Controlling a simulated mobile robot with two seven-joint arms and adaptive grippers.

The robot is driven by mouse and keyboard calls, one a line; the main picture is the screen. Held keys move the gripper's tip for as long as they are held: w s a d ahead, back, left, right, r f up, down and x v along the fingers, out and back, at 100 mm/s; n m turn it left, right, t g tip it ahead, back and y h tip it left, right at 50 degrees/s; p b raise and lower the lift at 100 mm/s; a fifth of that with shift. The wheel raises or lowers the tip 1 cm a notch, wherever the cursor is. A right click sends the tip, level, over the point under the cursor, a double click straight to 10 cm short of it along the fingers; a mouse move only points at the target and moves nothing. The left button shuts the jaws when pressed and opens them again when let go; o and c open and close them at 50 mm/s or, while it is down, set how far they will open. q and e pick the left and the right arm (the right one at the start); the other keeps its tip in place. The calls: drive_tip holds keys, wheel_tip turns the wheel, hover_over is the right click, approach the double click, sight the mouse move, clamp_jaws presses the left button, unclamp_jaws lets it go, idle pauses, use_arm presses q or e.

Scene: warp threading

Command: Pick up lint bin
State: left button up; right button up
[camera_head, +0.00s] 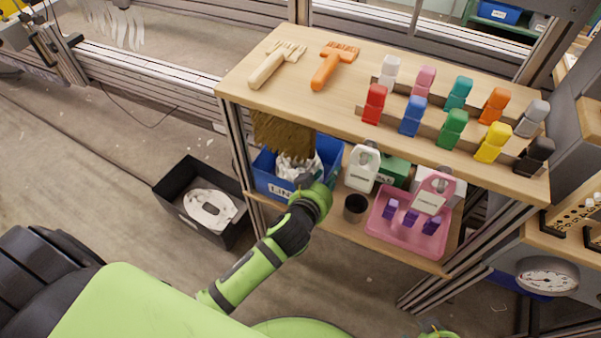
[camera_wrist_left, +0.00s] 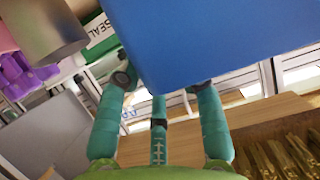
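The lint bin (camera_head: 270,183) is a blue bin on the lower shelf, under the wooden top. Pale lint (camera_head: 298,167) shows inside, and its "LIN…" label is partly covered by my left gripper (camera_head: 307,183). My left gripper is at the bin's front right part. In the left wrist view the bin's blue wall (camera_wrist_left: 225,35) fills the upper middle and right. There the left gripper's teal fingers (camera_wrist_left: 162,82) are spread apart, with their tips close to the bin's edge. Contact cannot be made out.
A brown brush (camera_head: 283,135) hangs above the bin. Right of it are a dark cup (camera_head: 355,208), a white tagged jug (camera_head: 362,168) and a pink tray (camera_head: 410,235). A black floor bin (camera_head: 175,190) stands left. Combs and coloured pegs occupy the wooden top (camera_head: 330,110).

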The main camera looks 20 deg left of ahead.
use_arm(q)
drive_tip(key=shift+x, duration=1.05)
use_arm(e)
drive_tip(key=shift+r, duration=0.75)
use_arm(q)
clamp_jaws()
drive_tip(key=shift+r, duration=0.15)
